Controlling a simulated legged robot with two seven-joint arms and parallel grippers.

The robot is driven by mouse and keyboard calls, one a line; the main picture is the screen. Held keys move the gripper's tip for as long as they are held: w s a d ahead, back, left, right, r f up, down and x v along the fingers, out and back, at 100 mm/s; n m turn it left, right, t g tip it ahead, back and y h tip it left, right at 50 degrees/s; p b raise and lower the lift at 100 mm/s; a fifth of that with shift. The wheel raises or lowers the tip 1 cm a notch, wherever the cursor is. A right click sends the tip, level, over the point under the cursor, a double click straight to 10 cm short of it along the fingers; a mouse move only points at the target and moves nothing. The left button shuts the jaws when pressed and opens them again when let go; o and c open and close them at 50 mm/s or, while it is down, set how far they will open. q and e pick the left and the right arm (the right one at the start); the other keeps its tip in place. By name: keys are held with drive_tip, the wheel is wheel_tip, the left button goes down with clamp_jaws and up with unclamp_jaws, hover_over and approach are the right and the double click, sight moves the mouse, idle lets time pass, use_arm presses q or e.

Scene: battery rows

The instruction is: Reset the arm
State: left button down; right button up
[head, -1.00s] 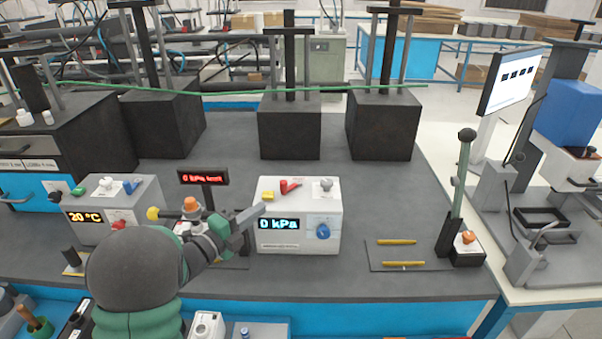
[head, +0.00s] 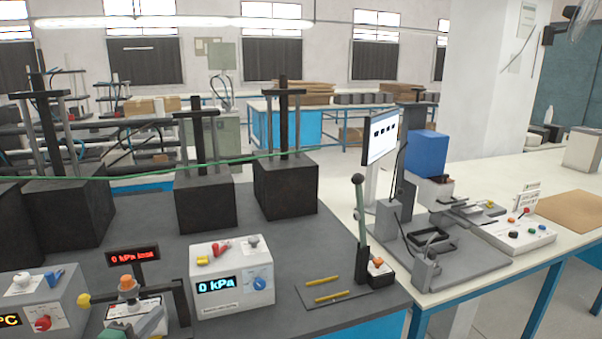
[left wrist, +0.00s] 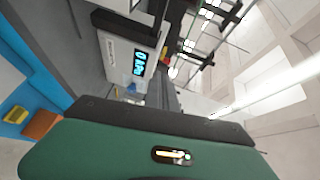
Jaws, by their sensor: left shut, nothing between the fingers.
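My left gripper (left wrist: 166,95) shows in the left wrist view as narrow grey fingers past the green and black wrist housing, shut and empty. A white instrument box with a "0 kPa" display (left wrist: 137,62) lies beyond it in that view. My right gripper is not in view.
A red-lit display (head: 133,255) stands left of the box. Two yellow rods (head: 328,299) lie on a mat beside a lever with a dark knob (head: 361,225). Black blocks with posts (head: 285,187) line the back. A side table (head: 480,262) holds a monitor (head: 381,138).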

use_arm(q)
drive_tip(key=s+d+f+n+g+y+p, duration=0.1)
drive_tip(key=s+d+f+n+g+p, duration=0.1)
drive_tip(key=s+n, duration=0.4)
drive_tip(key=s+d+f+n+g+y+p, duration=0.1)
drive_tip(key=s+d+f+n+g, duration=0.4)
drive_tip(key=s, duration=0.5)
drive_tip(key=s+d+f+n+g+y+p, duration=0.1)
drive_tip(key=s+d+f+n+g+p, duration=0.1)
drive_tip(key=s+d+f+n+g, duration=0.2)
drive_tip(key=s+d+n+g, duration=0.2)
drive_tip(key=s+n+g, duration=0.1)
drive_tip(key=s+n, duration=0.1)
drive_tip(key=shift+d+p, duration=0.35)
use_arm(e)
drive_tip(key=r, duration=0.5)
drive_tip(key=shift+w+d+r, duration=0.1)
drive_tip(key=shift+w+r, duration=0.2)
use_arm(q)
drive_tip(key=shift+d, duration=0.25)
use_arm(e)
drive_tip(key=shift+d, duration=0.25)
